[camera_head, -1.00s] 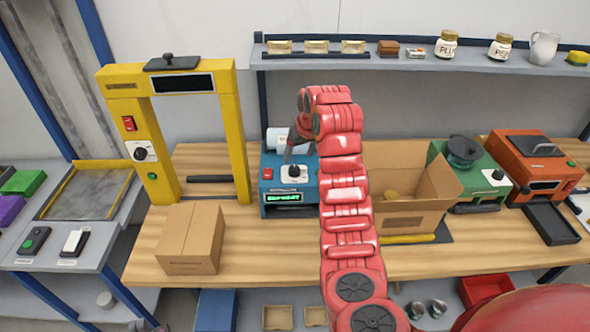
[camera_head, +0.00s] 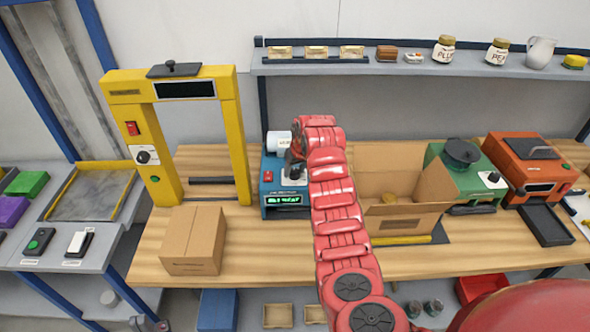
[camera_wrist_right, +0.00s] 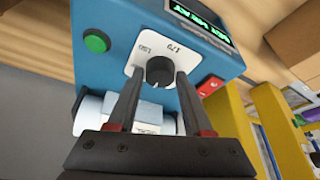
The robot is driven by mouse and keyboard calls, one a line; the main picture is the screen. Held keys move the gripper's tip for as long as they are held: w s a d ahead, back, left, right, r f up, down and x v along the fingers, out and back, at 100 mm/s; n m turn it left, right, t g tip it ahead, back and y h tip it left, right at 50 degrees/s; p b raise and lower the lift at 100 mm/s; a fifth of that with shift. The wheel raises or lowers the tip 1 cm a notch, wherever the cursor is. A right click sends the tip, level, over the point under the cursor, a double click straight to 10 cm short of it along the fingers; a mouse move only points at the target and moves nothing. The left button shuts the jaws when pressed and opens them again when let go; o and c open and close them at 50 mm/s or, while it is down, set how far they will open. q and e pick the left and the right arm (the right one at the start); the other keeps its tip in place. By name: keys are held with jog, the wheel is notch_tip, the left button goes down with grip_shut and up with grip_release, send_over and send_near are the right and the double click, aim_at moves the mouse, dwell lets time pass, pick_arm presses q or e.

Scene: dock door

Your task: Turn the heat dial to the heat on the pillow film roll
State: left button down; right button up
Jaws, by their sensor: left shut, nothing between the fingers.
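The blue heat machine (camera_head: 273,205) stands on the wooden bench, with a lit green display (camera_head: 284,199) on its front. Its black heat dial (camera_wrist_right: 160,72) sits on a white plate with printed numbers, too small to read surely. My right gripper (camera_wrist_right: 158,75) has its two fingers apart, one on each side of the dial; I cannot tell whether they touch it. In the head view my red right arm reaches the machine and partly hides it. The white film roll (camera_head: 278,141) is at the machine's back; its label is unreadable. My left gripper is not in view.
A yellow frame machine (camera_head: 158,130) and a closed carton (camera_head: 193,241) stand left. An open carton (camera_head: 405,220), a green machine (camera_head: 472,170) and an orange machine (camera_head: 527,172) stand right. A shelf (camera_head: 400,66) with jars runs above. A green button (camera_wrist_right: 95,41) is beside the dial.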

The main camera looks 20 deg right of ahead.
grip_shut()
jog(key=shift+f+m+b, duration=0.15)
jog(key=shift+m+b, duration=0.15)
jog(key=shift+b, duration=0.4)
jog(key=m+h+b, duration=0.1)
jog(key=m+b, duration=0.1)
jog(key=b, duration=0.1)
jog(key=m+h+b, duration=0.1)
jog(key=m+b, duration=0.1)
jog(key=b, duration=0.1)
jog(key=m+b, duration=0.2)
jog(key=shift+a+f+g+h+b, duration=0.1)
jog(key=shift+a+g+h+b, duration=0.15)
jog(key=shift+g+h+b, duration=0.15)
jog(key=shift+m+b, duration=0.3)
jog(key=shift+m, duration=0.3)
jog(key=shift+m+h, duration=0.3)
jog(key=shift+m, duration=0.2)
jog(key=shift+r+m+g, duration=0.3)
jog(key=shift+m, duration=0.3)
jog(key=shift+m+h, duration=0.3)
jog(key=shift+m, duration=0.3)
jog(key=shift+w, duration=0.1)
jog(key=shift+f+m+g, duration=0.15)
jog(key=shift+m+g, duration=0.15)
jog(key=shift+m, duration=0.1)
